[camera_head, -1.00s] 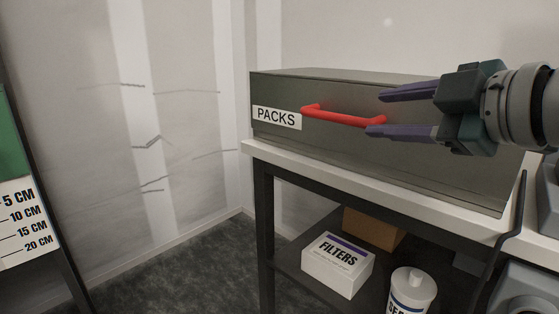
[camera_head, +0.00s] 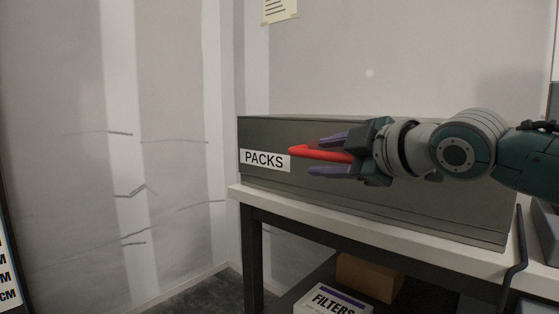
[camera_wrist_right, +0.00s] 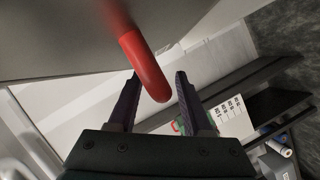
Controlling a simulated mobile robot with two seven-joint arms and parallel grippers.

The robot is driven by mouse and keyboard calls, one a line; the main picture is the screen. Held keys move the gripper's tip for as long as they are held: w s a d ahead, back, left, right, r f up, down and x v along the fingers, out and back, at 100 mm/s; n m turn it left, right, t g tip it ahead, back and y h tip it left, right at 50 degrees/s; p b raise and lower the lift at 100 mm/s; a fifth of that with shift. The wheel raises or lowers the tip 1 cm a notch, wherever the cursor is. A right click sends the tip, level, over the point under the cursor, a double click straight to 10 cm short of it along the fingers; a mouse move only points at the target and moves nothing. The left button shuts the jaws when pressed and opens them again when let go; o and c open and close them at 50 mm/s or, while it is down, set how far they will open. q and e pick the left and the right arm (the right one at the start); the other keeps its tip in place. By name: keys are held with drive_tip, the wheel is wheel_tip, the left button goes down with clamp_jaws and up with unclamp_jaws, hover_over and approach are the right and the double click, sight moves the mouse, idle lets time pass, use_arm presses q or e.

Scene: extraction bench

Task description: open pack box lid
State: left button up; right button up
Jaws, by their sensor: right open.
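The pack box (camera_head: 420,205) is a dark grey-green box with a PACKS label (camera_head: 265,160), standing on a white bench top, its lid shut. The gripper and wrist hide the handle's right part. My left gripper is not in view.
The white bench top (camera_head: 340,218) carries the box. On the shelf below are a FILTERS box (camera_head: 333,300) and a brown carton (camera_head: 368,277). A dark upright bar (camera_head: 517,250) stands at the bench's right front. The wall is behind.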

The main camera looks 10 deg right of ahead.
drive_tip(key=shift+w, duration=0.1)
drive_tip(key=shift+c, duration=0.3)
clamp_jaws()
idle(1.1)
